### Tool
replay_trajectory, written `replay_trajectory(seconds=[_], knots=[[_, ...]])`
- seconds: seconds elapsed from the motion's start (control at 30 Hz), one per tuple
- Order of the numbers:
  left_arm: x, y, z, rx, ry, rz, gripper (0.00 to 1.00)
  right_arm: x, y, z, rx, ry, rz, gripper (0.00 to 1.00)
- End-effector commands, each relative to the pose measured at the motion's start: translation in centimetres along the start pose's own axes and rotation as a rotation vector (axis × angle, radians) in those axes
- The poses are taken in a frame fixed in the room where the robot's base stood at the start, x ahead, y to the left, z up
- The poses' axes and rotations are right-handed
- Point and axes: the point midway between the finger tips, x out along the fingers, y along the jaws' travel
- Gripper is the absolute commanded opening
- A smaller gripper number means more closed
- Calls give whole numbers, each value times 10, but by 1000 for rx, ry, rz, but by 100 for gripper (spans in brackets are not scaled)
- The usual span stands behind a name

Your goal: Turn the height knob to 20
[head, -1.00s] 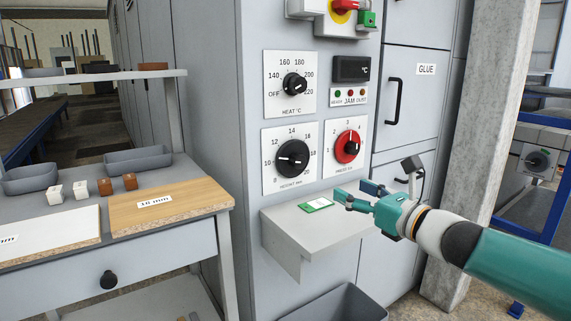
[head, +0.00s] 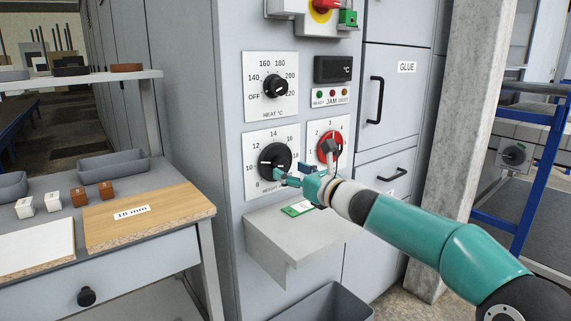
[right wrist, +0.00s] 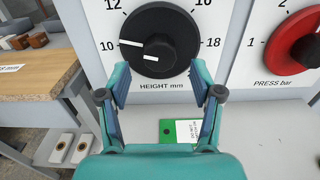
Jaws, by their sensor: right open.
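The black height knob (head: 274,158) sits on a white dial plate marked in mm. In the right wrist view the knob (right wrist: 160,40) has a white bar pointing left, near the 10 mark. My right gripper (head: 288,178) is open and empty, just below and in front of the height knob. In the right wrist view its two fingers (right wrist: 160,85) are spread below the knob, with the HEIGHT mm label between them; contact with the knob is not visible. The 20 mark is not legible. My left gripper is not in view.
The red press knob (head: 329,147) is to the right, partly behind my right wrist. The heat knob (head: 276,86) is above. A grey shelf (head: 285,232) with a green and white card (head: 299,208) juts out below. A table with an 18 mm board (head: 165,220) stands left.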

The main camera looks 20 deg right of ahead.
Motion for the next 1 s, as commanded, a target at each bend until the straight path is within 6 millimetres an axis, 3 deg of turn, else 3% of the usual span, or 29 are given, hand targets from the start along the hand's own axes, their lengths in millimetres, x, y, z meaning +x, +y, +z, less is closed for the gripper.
replay_trajectory(seconds=[0.2,0.6,0.93,1.0], knots=[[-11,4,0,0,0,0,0,27,0,1,0,1,0,65],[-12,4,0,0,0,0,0,33,0,0,1,0,0,65],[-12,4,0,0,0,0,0,33,0,0,1,0,0,10],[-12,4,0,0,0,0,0,33,0,0,1,0,0,6]])
